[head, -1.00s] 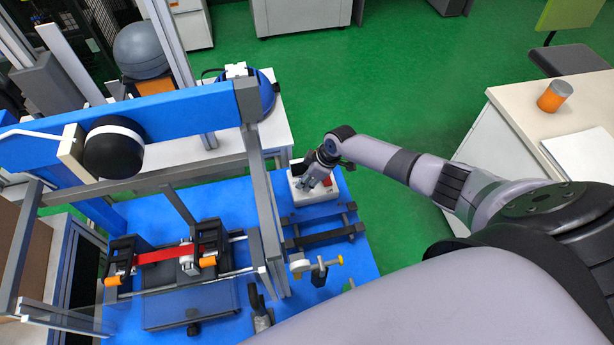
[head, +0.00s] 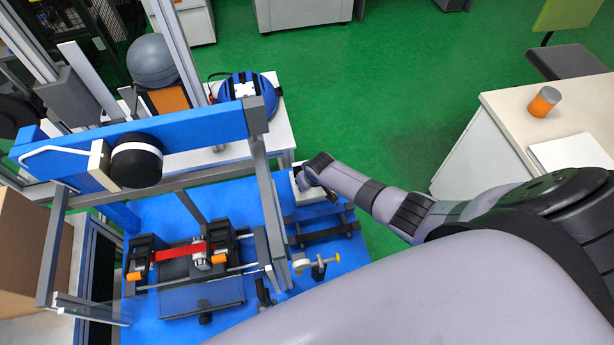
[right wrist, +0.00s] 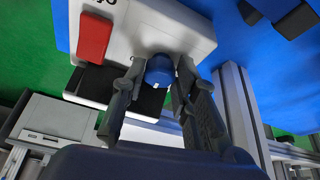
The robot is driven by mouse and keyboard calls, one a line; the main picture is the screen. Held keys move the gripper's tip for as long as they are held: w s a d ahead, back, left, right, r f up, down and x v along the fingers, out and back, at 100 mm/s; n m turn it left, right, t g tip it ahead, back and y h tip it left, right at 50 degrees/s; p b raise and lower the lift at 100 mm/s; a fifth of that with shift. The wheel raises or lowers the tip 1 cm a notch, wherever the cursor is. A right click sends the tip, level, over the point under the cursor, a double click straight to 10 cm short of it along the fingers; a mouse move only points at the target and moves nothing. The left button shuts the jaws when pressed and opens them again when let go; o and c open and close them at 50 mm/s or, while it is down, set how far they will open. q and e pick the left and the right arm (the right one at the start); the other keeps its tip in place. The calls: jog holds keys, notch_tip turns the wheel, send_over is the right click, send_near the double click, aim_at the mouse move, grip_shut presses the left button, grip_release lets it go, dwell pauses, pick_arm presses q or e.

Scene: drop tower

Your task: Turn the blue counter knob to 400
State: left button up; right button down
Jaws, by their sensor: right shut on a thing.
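The blue counter knob (right wrist: 160,72) sits on a white box (right wrist: 135,28) in the right wrist view. A small white mark shows on the knob's rim. My right gripper (right wrist: 158,76) has one finger on each side of the knob and is shut on it. In the head view, my right gripper (head: 301,181) is at the white box (head: 310,198), and my wrist hides the knob there. I cannot read any number on the counter. My left gripper is not in view.
A red block (right wrist: 95,38) is on the box beside the knob. A blue beam (head: 205,130) on a grey frame stands left of my right arm. A small clamp-like part (head: 316,266) is in front of the box. Green floor (head: 390,90) lies clear behind.

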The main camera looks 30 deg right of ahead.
jog(key=shift+a+m, duration=0.1)
jog(key=shift+m, duration=0.5)
jog(key=shift+h, duration=0.3)
jog(key=c, duration=1.2)
grip_release()
jog(key=shift+c, duration=0.2)
jog(key=shift+r, duration=0.1)
jog(key=v, duration=1.1)
jog(key=shift+s+r, duration=0.2)
jog(key=shift+r, duration=0.15)
